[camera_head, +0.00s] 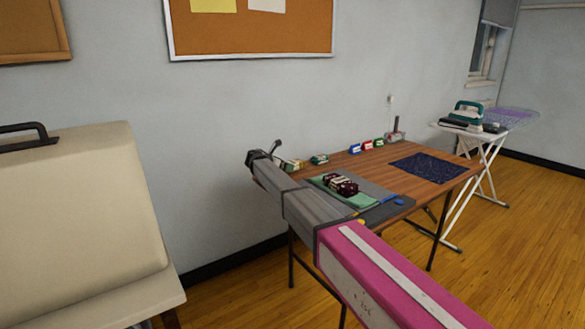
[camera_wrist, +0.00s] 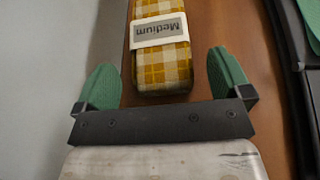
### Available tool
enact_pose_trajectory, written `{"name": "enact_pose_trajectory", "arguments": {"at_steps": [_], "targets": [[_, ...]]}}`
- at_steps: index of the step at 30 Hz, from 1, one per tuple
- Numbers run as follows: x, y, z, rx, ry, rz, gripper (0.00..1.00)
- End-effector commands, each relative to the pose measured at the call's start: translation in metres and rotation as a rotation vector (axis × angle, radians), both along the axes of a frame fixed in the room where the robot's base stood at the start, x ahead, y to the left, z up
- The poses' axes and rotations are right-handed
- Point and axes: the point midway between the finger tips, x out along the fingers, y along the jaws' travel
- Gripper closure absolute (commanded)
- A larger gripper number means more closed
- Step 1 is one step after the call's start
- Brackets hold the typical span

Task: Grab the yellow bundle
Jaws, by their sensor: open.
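The yellow bundle (camera_wrist: 164,75) is a folded yellow-and-white checked cloth with a white band and a grey "Medium" label. In the wrist view it lies on the brown table top, its near end between my two green fingertips. My gripper (camera_wrist: 165,78) is open, with a gap to the bundle on each side. In the head view the yellow bundle (camera_head: 293,165) shows at the table's far left corner, just right of my gripper (camera_head: 264,157), and is partly hidden by it.
A green bundle (camera_head: 319,159) lies right of the yellow one, with several small bundles further along the back edge. A dark red bundle (camera_head: 341,185) rests on green cloth on a grey mat (camera_head: 393,208). A navy cloth (camera_head: 430,167) lies right. The wall is close behind the table.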

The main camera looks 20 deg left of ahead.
Motion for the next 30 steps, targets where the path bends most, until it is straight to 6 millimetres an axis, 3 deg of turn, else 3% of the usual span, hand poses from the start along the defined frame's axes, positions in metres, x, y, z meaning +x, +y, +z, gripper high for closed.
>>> {"name": "enact_pose_trajectory", "arguments": {"at_steps": [4, 12, 17, 18, 30], "targets": [[0.016, -0.012, -0.008, -0.001, 0.0, -0.002, 0.04], [0.018, -0.014, -0.01, 0.0, 0.0, 0.0, 0.04], [0.018, -0.014, -0.01, 0.0, 0.0, 0.0, 0.56], [0.018, -0.014, -0.01, 0.0, 0.0, 0.0, 0.59], [0.018, -0.014, -0.004, 0.001, -0.001, 0.0, 0.59]]}}
